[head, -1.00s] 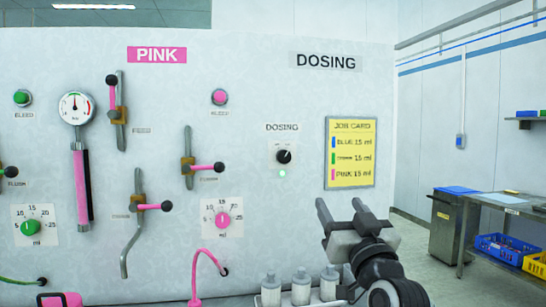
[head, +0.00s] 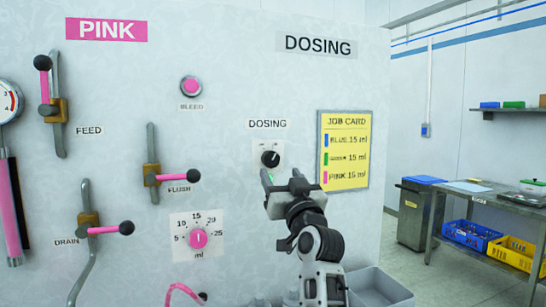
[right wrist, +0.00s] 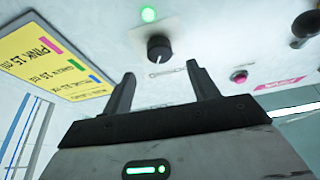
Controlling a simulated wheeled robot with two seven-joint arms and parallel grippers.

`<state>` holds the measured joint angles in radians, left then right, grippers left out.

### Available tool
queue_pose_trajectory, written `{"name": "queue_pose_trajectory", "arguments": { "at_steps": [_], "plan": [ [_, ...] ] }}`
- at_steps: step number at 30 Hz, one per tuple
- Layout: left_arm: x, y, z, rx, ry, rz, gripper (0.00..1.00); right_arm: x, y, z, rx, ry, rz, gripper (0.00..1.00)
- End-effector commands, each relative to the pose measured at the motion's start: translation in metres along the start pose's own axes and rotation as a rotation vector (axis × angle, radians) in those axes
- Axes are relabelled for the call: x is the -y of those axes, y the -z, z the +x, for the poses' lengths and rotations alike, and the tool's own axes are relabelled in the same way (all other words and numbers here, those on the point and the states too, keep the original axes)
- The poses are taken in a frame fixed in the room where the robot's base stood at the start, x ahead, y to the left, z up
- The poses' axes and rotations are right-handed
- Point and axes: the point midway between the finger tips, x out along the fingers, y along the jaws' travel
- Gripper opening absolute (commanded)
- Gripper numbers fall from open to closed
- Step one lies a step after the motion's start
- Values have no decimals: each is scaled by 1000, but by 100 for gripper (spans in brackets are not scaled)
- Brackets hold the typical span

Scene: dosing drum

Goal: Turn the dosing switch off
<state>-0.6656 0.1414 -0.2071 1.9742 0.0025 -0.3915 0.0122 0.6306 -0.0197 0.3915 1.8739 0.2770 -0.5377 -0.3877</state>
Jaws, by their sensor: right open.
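The dosing switch (head: 270,158) is a black round knob on a white plate under the small DOSING label on the panel. In the right wrist view the knob (right wrist: 159,47) shows between and beyond the fingertips, with a lit green lamp (right wrist: 148,14) beside it. In the head view my gripper mostly hides that lamp. My right gripper (head: 281,175) is open and empty, just below the knob in the head view. In the right wrist view its two fingers (right wrist: 160,72) point at the panel, apart from the knob. My left gripper is not in view.
A yellow job card (head: 343,150) is right of the switch. The pink dial (head: 198,239) and the flush lever (head: 178,177) are to its left. A grey tray (head: 378,287) is below right. A metal table (head: 500,207) stands farther right.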

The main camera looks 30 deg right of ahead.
Motion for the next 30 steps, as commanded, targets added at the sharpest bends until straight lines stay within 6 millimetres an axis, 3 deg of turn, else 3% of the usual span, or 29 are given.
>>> {"name": "queue_pose_trajectory", "arguments": {
  "at_steps": [3,9,23,27,28,30],
  "plan": [
    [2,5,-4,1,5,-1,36,0,3,27,1,0,1,59],
    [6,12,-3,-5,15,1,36,0,2,56,0,0,0,59],
    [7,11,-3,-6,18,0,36,0,0,67,0,0,-1,59],
    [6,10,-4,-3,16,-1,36,0,0,67,0,0,0,20],
    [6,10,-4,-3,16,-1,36,0,0,67,0,0,0,15],
    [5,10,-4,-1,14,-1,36,0,0,67,0,0,0,15]
  ]
}}
